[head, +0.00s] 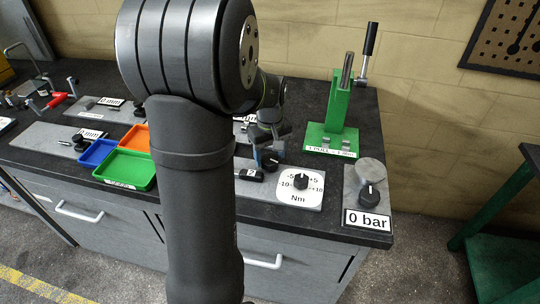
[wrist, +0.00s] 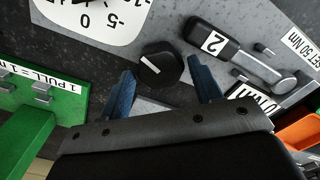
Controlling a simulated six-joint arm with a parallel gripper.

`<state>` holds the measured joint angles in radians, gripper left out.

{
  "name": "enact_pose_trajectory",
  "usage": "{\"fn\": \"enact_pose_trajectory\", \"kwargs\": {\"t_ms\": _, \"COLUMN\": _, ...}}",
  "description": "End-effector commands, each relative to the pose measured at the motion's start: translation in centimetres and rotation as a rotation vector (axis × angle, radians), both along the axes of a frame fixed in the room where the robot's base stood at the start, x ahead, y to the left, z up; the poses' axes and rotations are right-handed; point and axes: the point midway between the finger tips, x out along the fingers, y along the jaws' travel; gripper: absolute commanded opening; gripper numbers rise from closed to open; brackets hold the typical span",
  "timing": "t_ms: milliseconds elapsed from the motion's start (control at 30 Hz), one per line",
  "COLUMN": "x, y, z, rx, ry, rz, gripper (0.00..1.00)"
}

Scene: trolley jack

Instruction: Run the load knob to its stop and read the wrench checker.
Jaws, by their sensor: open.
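A black knob (wrist: 160,65) with a white line on its top, apparently the load knob, stands on the grey checker plate. My gripper (wrist: 163,72) is open, with its blue fingertips on either side of the knob; I cannot tell whether they touch it. In the head view my gripper (head: 268,154) partly hides the knob. The wrench checker's white dial (head: 300,193), marked in Nm, is just right of it and shows cut off in the wrist view (wrist: 85,30). A wrench tagged 2 (wrist: 240,52) lies beside the knob. A display reading Nm (wrist: 252,96) is partly covered by my gripper.
A green press-like stand (head: 338,118) with a lever is behind. A second knob (head: 371,196) with a "0 bar" label (head: 367,220) sits at the right bench corner. Blue, orange and green trays (head: 124,170) are to the left. My arm blocks the bench's middle.

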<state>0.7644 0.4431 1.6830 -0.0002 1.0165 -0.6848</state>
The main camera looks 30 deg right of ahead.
Motion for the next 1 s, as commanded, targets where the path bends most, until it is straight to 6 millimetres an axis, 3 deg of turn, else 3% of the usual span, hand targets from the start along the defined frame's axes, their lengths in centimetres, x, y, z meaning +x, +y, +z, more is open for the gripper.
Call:
{"fn": "enact_pose_trajectory", "kwargs": {"t_ms": 367, "x": 0.01, "y": -0.01, "z": -0.73, "rx": -0.001, "ry": -0.001, "rz": 0.000, "gripper": 0.58}}
{"fn": "enact_pose_trajectory", "kwargs": {"t_ms": 567, "x": 0.01, "y": -0.01, "z": -0.71, "rx": -0.001, "ry": -0.001, "rz": 0.000, "gripper": 0.26}}
{"fn": "enact_pose_trajectory", "kwargs": {"t_ms": 1000, "x": 0.02, "y": 0.00, "z": -0.68, "rx": -0.001, "ry": -0.001, "rz": -0.110, "gripper": 0.27}}
